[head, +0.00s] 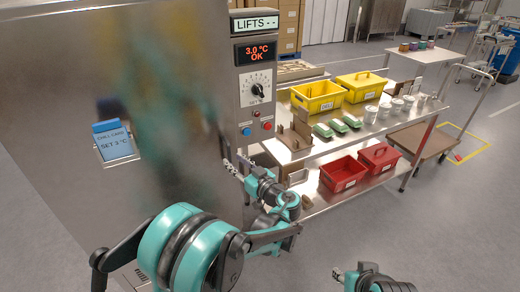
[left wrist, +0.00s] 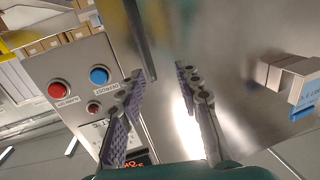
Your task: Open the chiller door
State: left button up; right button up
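The chiller is the tall stainless steel cabinet at the left of the head view, and its door (head: 60,70) appears shut. A blue-topped card holder (head: 115,143) reading "SET 3 °C" is on the door. My left gripper (head: 236,168) is at the door's right edge, below the control panel. In the left wrist view my left gripper (left wrist: 165,88) is open, its fingers spread. A slim metal bar (left wrist: 139,38), seemingly the door handle, runs between the fingers, nearer the left one; contact is unclear. My right gripper (head: 345,275) is partly in view at the bottom.
The control panel (head: 257,85) has a 3.0 °C display, a dial and buttons, close to my left gripper. A steel bench (head: 300,150) to the right bears yellow crates, green packs and white cups, with red crates (head: 343,173) below. The floor at right front is clear.

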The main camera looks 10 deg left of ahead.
aim_at(230, 151)
pick_arm(q)
jog(key=shift+t, duration=0.3)
jog(key=w+a, duration=0.1)
jog(key=w+a+b, duration=0.1)
jog(key=w, duration=0.1)
jog(key=w+a, duration=0.1)
jog(key=w, duration=0.1)
jog(key=shift+w+b, duration=0.25)
jog(key=shift+b, duration=0.15)
jog(key=shift+w+a, duration=0.35)
grip_shut()
